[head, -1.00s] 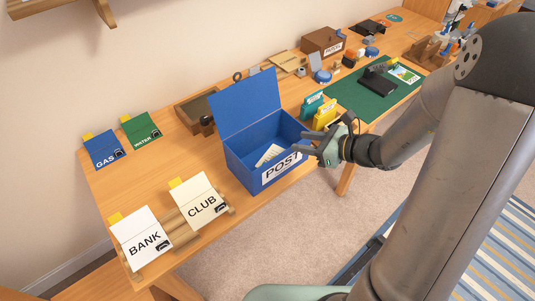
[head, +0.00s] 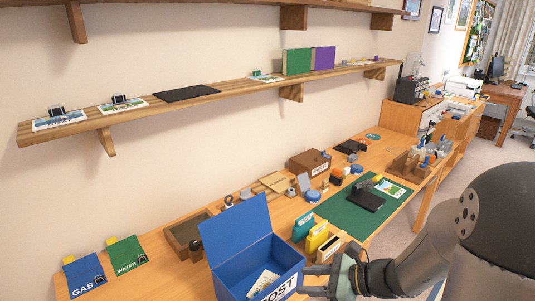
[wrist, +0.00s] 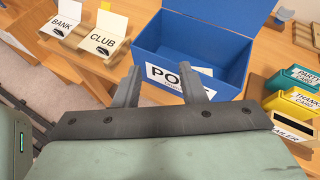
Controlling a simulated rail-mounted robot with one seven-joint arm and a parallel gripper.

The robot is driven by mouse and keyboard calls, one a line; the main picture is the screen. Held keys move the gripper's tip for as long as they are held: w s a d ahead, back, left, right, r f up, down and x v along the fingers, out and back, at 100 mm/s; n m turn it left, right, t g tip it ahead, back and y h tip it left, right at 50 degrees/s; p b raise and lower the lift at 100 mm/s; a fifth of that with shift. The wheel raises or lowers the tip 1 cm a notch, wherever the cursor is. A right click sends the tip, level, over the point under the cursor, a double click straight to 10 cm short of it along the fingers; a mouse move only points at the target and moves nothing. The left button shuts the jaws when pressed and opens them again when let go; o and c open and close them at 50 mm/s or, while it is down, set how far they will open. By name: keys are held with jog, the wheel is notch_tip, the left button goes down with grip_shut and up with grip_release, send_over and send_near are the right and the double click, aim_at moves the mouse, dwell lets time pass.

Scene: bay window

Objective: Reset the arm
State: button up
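My gripper (head: 325,278) is at the front right of the blue POST box, off the table's front edge. In the wrist view my gripper (wrist: 164,86) has its two fingers apart with nothing between them. The blue POST box (head: 242,262) stands on the table with its lid up and some papers inside. It also shows in the wrist view (wrist: 230,42), just beyond the fingertips. My arm bends in from the right side of the head view.
GAS (head: 84,276) and WATER (head: 126,255) folders lie at the left. BANK (wrist: 60,22) and CLUB (wrist: 103,38) cards show in the wrist view. Teal and yellow card boxes (head: 316,238) stand right of the POST box. A green mat (head: 345,212) lies beyond. A wall shelf (head: 215,92) runs above.

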jog(key=s+a+r+n+g+h, duration=0.1)
jog(key=s+a+n+g+h, duration=0.2)
jog(key=s+n, duration=0.5)
jog(key=s+d+r+n+g+h, duration=0.1)
jog(key=s+d+r+n+h, duration=0.1)
jog(key=s+d+n+h, duration=0.5)
jog(key=s+n+h, duration=0.1)
jog(key=n, duration=0.5)
jog(key=shift+d+h, duration=0.3)
jog(key=shift+d, duration=0.1)
